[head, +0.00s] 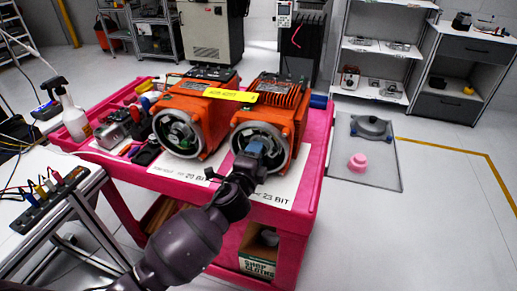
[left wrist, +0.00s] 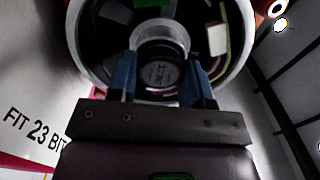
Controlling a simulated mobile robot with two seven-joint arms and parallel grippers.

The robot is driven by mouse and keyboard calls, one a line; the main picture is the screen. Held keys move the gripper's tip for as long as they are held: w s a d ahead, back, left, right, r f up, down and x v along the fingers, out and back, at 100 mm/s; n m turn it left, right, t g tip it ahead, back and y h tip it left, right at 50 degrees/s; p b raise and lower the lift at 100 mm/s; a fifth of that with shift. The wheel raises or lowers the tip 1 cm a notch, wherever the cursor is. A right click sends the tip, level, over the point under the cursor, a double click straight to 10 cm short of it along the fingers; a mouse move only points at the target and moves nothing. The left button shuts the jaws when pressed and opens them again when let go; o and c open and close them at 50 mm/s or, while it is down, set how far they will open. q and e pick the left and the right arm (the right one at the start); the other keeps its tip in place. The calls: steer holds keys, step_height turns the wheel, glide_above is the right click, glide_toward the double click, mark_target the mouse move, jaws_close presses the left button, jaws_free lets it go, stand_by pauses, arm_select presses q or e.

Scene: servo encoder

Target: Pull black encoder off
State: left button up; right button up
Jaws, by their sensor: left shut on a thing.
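Two orange servo motors stand side by side on a pink cart (head: 318,150). The left motor (head: 190,118) and the right motor (head: 285,105) each have a round open end facing me. My left gripper (head: 256,148) is at the open end of the right motor. In the left wrist view, the blue fingers of my left gripper (left wrist: 157,82) are shut on the black encoder (left wrist: 158,72), one finger on each side. The encoder sits in the middle of the motor's round housing (left wrist: 236,45). My right gripper is not in view.
A spray bottle (head: 70,112) and several tools crowd the cart's left side. White sheets printed "20 BIT" and "23 BIT" (head: 275,190) lie before the motors. A grey mat (head: 375,178) with a pink object (head: 358,162) is on the floor.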

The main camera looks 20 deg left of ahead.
arm_select(q)
steer(key=shift+s+p, duration=0.4)
steer(key=shift+s, duration=1.2)
steer(key=shift+s+a+p, duration=0.15)
steer(key=shift+s+p, duration=0.4)
steer(key=shift+s, duration=2.4)
